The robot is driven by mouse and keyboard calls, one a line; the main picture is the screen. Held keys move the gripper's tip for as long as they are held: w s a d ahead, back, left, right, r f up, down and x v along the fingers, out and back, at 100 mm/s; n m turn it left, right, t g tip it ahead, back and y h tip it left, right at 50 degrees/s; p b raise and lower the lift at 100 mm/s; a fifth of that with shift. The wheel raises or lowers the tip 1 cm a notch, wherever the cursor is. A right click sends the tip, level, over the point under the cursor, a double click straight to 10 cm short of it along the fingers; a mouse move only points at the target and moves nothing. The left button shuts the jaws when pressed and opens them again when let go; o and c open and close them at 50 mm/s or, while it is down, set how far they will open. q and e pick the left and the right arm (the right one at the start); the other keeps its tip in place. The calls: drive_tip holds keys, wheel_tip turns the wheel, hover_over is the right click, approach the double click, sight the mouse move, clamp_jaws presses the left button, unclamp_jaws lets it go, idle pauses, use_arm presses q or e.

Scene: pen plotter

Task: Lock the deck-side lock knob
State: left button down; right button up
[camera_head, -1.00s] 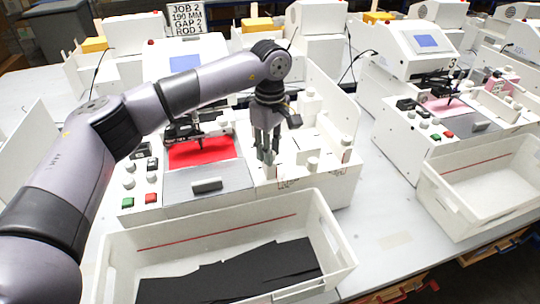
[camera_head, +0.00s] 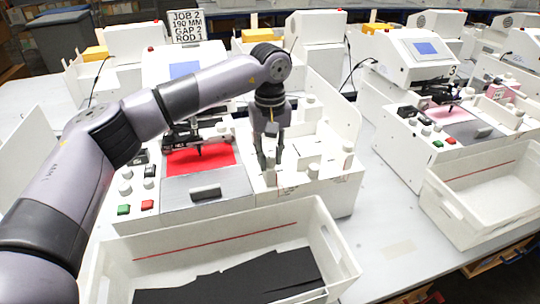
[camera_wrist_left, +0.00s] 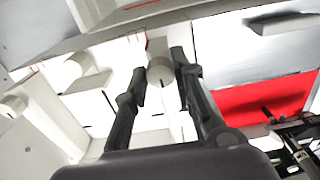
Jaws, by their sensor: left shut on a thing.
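My left gripper (camera_head: 268,166) points down at the white deck, just right of the red sheet. In the left wrist view my fingers (camera_wrist_left: 158,68) are closed around a white round knob (camera_wrist_left: 160,72), which looks like the deck-side lock knob. In the head view my fingers mostly hide that knob. The white pen plotter (camera_head: 140,215) has a red sheet (camera_head: 192,160) on its bed, with a dark carriage (camera_head: 182,136) above it. Whether the knob is locked cannot be told. My right gripper is not in view.
Other white knobs (camera_head: 313,169) stand on the deck to the right. A grey plate with a handle (camera_head: 205,192) lies before the red sheet. A white bin (camera_head: 335,262) with black sheets stands in front. A second plotter (camera_head: 470,150) is at right. A job sign (camera_head: 187,22) stands behind.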

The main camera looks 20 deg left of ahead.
sight(270, 159)
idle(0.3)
use_arm(q)
drive_tip(key=c, duration=1.3)
unclamp_jaws()
drive_tip(key=shift+c, duration=0.2)
wheel_tip(270, 159, up, 12)
